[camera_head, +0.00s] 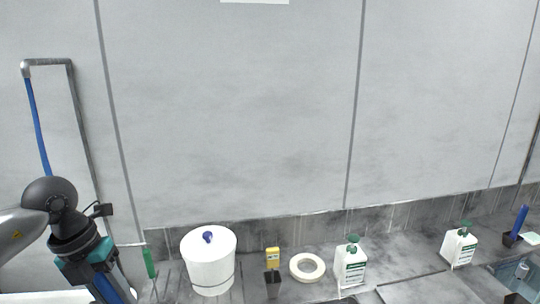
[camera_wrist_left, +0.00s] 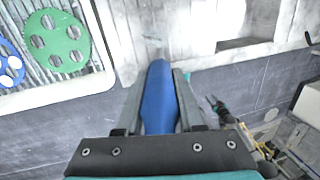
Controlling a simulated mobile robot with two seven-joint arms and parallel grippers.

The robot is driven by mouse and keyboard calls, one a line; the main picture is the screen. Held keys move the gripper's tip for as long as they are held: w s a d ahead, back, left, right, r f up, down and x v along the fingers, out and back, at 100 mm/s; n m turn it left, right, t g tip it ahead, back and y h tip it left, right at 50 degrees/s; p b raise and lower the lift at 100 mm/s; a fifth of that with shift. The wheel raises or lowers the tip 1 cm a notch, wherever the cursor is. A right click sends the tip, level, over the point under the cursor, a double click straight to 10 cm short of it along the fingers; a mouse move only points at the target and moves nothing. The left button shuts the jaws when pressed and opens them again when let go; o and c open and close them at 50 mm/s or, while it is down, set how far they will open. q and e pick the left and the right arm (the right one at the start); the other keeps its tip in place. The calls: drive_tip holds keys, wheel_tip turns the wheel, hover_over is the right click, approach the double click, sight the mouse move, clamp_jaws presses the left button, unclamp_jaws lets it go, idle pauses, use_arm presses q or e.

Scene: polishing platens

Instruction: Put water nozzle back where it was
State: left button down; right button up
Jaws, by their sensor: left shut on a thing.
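My left gripper (camera_head: 103,282) is at the lower left of the head view. It is shut on the blue water nozzle (camera_wrist_left: 158,98), which lies between the two fingers in the left wrist view. In the head view part of the blue nozzle (camera_head: 108,289) shows below the gripper, near the bottom edge. A blue hose (camera_head: 38,125) hangs from a grey pipe (camera_head: 72,100) on the wall and passes behind my left arm. Where the hose meets the nozzle is hidden. My right gripper is not in view.
Along the back ledge stand a white bucket (camera_head: 208,272), a green-handled tool (camera_head: 149,262), a yellow item (camera_head: 272,257), a white ring (camera_head: 294,265) and two pump bottles (camera_head: 350,265) (camera_head: 459,247). The wrist view shows a tray with a green disc (camera_wrist_left: 70,47) and a blue disc (camera_wrist_left: 5,70).

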use_arm(q)
drive_tip(key=s+d+f+n+y+b, duration=0.1)
drive_tip(key=d+f+n+b, duration=0.4)
drive_tip(key=n, duration=0.6)
drive_tip(key=s+d+f+n+g+y+b, duration=0.1)
drive_tip(key=s+d+f+n+b, duration=0.2)
drive_tip(key=n, duration=0.8)
drive_tip(key=s+d+f+n+y+b, duration=0.2)
drive_tip(key=d+f+n+b, duration=0.5)
drive_tip(key=n, duration=0.4)
drive_tip(key=f+b, duration=0.1)
drive_tip(key=b, duration=0.1)
drive_tip(key=shift+f+n+g+b, duration=0.2)
drive_tip(key=shift+n+g+b, duration=0.1)
drive_tip(key=shift+b, duration=0.05)
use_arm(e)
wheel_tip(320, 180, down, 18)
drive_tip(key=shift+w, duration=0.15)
use_arm(q)
drive_tip(key=shift+w+a, duration=0.1)
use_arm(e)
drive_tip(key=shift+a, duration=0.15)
